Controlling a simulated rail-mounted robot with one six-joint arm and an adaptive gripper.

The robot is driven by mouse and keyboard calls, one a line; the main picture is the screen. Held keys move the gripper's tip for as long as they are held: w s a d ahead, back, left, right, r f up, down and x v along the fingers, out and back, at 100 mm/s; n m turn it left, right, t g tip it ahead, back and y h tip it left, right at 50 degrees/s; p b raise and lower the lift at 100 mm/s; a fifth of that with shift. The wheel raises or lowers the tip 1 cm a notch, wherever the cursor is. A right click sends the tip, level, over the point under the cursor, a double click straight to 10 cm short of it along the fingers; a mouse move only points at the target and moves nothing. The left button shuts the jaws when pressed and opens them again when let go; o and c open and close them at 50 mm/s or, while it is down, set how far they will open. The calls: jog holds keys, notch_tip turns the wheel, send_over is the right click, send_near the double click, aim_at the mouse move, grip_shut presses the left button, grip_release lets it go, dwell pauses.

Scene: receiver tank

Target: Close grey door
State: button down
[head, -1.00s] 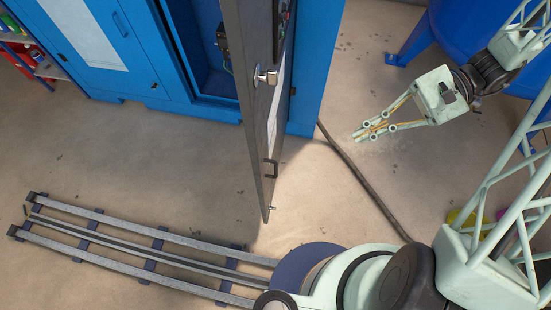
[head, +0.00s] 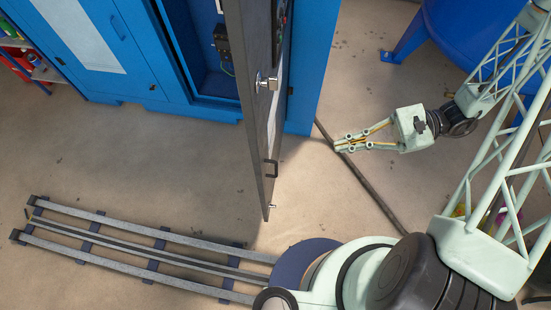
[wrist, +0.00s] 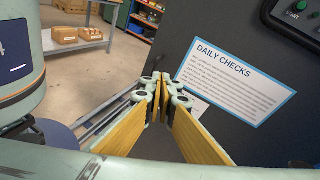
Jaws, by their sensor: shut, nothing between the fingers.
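The grey door (head: 259,120) stands swung open from the blue cabinet (head: 310,75), seen nearly edge-on in the head view. In the wrist view, the shut fingertips (wrist: 164,80) are in front of the door's dark face (wrist: 225,60), which carries a "Daily checks" sheet (wrist: 237,82). The wrist view does not clearly show the gap to the door.
A rail track (head: 150,250) runs along the floor at lower left. A dark cable or pipe (head: 375,190) lies on the floor below my gripper. A blue tank (head: 460,30) stands at upper right. Shelves with boxes (wrist: 75,42) show in the wrist view.

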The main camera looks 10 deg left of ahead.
jog(key=s+a+f+m+t+y+p, duration=0.1)
jog(key=a+f+m+t, duration=0.1)
jog(key=f, duration=0.3)
jog(key=s+a+f+m+t+y+p, duration=0.1)
jog(key=a+f+m+t+y+p, duration=0.1)
jog(key=f, duration=0.4)
jog(key=shift+s+a+m+t, duration=0.3)
jog(key=shift+s+a+m, duration=0.15)
jog(key=shift+m, duration=0.65)
jog(key=shift+a, duration=0.2)
jog(key=a, duration=1.3)
jog(key=shift+w+a, duration=0.25)
jog(key=shift+w, duration=0.05)
dwell(0.4)
jog(key=shift+a, duration=0.1)
jog(key=shift+a, duration=0.1)
dwell(0.5)
